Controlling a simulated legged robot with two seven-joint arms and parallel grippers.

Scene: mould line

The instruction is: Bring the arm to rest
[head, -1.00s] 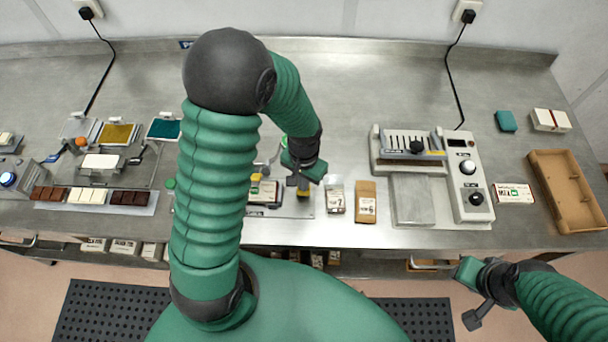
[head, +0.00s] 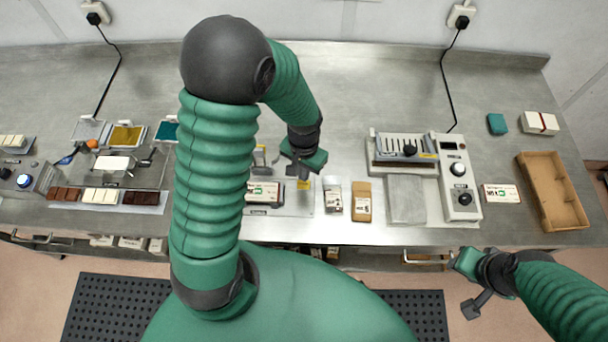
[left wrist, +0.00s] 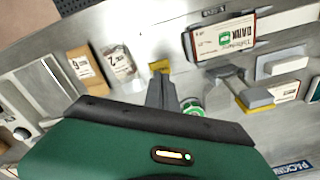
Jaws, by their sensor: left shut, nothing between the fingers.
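My left arm rises through the middle of the head view and bends down to the bench. My left gripper (head: 292,177) is shut and empty above the bench, between the labelled dark-chocolate box (head: 265,193) and the small packets. In the left wrist view its closed fingers (left wrist: 160,90) point at the bench, near a yellow patch and a round green-rimmed item (left wrist: 192,107). I cannot tell whether the fingertips touch anything. My right gripper (head: 468,285) hangs in front of the bench edge at the lower right; its jaw opening is unclear.
A white packet (head: 333,196) and a brown packet (head: 361,202) stand right of the left gripper. A grey machine with knobs (head: 459,176) and an open cardboard tray (head: 530,203) are further right. Chocolate bars (head: 101,195) and colour trays lie left.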

